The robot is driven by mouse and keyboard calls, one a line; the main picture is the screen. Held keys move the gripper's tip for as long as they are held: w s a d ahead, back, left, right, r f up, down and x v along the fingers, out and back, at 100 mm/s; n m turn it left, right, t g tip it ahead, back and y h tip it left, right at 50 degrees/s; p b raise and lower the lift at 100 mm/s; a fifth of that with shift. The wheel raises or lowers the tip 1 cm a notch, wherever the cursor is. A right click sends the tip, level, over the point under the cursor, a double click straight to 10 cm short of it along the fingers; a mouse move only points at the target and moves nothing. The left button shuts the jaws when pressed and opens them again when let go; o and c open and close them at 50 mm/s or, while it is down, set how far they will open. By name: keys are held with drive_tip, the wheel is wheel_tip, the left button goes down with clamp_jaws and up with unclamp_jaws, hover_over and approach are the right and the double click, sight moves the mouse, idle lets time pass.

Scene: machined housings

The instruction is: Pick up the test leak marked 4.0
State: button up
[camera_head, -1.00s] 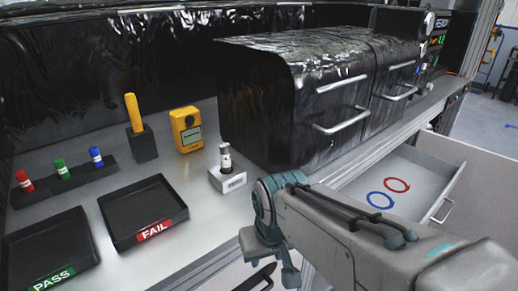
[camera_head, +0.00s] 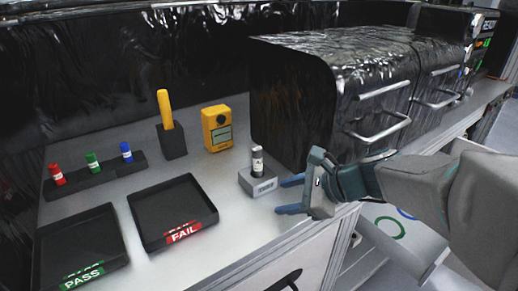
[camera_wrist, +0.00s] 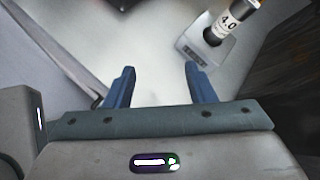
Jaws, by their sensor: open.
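The test leak marked 4.0 (camera_wrist: 227,22) is a small cylinder with a white label and dark top and bottom parts. It stands upright in a light grey block (camera_wrist: 193,45). In the head view the leak (camera_head: 257,161) and its block (camera_head: 258,183) sit on the bench, left of the black-covered box. My gripper (camera_head: 290,196) is open and empty, just right of the block, its blue fingers pointing left. In the wrist view the block is beyond the right fingertip of my gripper (camera_wrist: 160,68), apart from it.
A rack (camera_head: 97,174) holds red, green and blue vials. A PASS tray (camera_head: 45,250) and FAIL tray (camera_head: 170,215) lie front left. A yellow instrument (camera_head: 217,128) and a yellow-handled tool (camera_head: 166,110) stand behind. The black-covered box (camera_head: 300,100) is close on the right.

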sight(261, 163)
drive_tip(key=w+d+r+m+t+y, duration=0.1)
drive_tip(key=w+r+m+t, duration=0.25)
drive_tip(key=w+m, duration=0.25)
drive_tip(key=shift+m+g, duration=0.25)
drive_tip(key=shift+m, duration=0.05)
drive_tip(key=x, duration=0.7)
drive_tip(key=shift+w+a, duration=0.15)
drive_tip(key=shift+w, duration=0.1)
drive_tip(key=shift+r+p+x, duration=0.15)
drive_tip(key=shift+p+x, duration=0.1)
drive_tip(key=shift+x, duration=1.25)
drive_tip(key=shift+r+p+x, duration=0.15)
drive_tip(key=shift+p+x, duration=0.1)
drive_tip(key=shift+x, duration=1.2)
drive_tip(key=shift+w+y, duration=0.15)
drive_tip(key=shift+y, duration=0.15)
clamp_jaws()
